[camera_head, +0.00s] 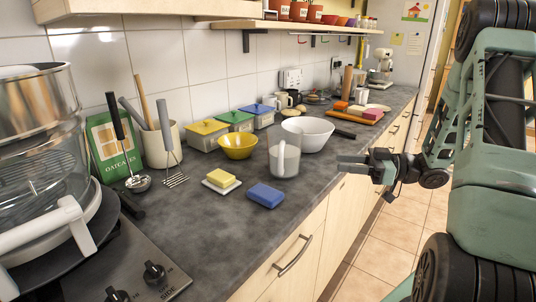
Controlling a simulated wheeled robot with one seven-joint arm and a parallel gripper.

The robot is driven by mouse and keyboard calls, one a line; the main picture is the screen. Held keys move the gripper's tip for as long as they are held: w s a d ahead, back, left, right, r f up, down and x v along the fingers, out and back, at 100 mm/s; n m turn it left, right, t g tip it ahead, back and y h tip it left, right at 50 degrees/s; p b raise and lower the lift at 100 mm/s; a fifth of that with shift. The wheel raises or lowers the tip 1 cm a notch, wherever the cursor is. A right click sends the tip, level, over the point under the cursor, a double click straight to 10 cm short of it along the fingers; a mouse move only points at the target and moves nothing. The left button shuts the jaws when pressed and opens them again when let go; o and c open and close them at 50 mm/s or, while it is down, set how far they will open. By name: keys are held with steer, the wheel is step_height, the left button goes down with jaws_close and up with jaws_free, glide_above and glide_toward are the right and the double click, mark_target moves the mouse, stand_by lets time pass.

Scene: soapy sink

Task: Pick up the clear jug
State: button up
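The clear jug (284,155) stands upright near the front edge of the dark grey counter, in front of the white bowl. It is see-through and its handle is at its left side. My gripper (340,163) is to the right of the jug, beside the counter's front edge. Its two fingers point left toward the jug and are apart, with nothing between them. It does not appear to touch the jug.
A white bowl (310,134) stands close behind the jug, and a yellow bowl (238,146) is to its left. A blue sponge (265,195) and a yellow sponge (221,178) lie nearer the camera. Lidded boxes (208,134) line the wall. The front counter is partly clear.

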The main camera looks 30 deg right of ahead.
steer(key=p, duration=0.2)
glide_above(280, 174)
steer(key=v, duration=0.5)
steer(key=shift+p+x, duration=0.75)
steer(key=shift+x, duration=1.8)
steer(key=shift+w+d, duration=0.15)
steer(key=shift+d, duration=0.05)
jaws_close()
